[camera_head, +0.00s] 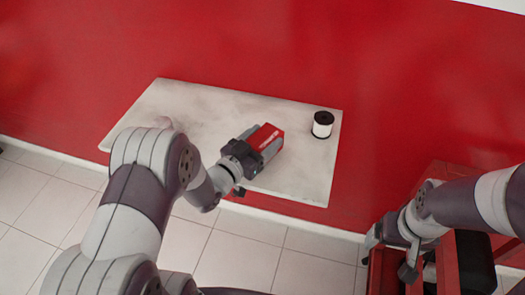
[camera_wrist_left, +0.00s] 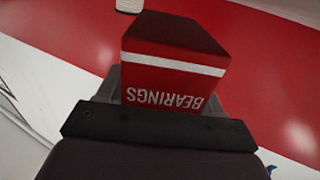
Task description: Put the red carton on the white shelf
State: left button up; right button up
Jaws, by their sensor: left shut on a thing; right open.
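The red carton (camera_head: 266,136) is between the fingers of my left gripper (camera_head: 262,142), which is shut on it. In the head view they are over the right part of the white shelf (camera_head: 200,108); I cannot tell whether the carton touches it. In the left wrist view the red carton (camera_wrist_left: 172,75) fills the middle, with a white stripe and the word BEARINGS upside down. The gripper body hides its lower part. My right gripper (camera_head: 390,255) is open and empty at the lower right, over a red cabinet or box.
A red wall (camera_head: 400,70) is behind the shelf. The red box (camera_head: 445,265) with a black thing is at the lower right. The shelf's left half is clear.

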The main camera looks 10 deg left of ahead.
pick_arm(q)
notch_tip(320, 180, down, 3)
jog(key=shift+r+b, duration=0.1)
jog(key=shift+b, duration=0.55)
jog(key=shift+r, duration=0.2)
jog(key=shift+f, duration=0.15)
jog(key=o, duration=1.3)
jog(key=shift+s+r+p, duration=0.1)
jog(key=shift+r+p, duration=0.15)
jog(key=shift+p, duration=0.1)
jog(key=v, duration=1.2)
jog(key=shift+f, duration=0.15)
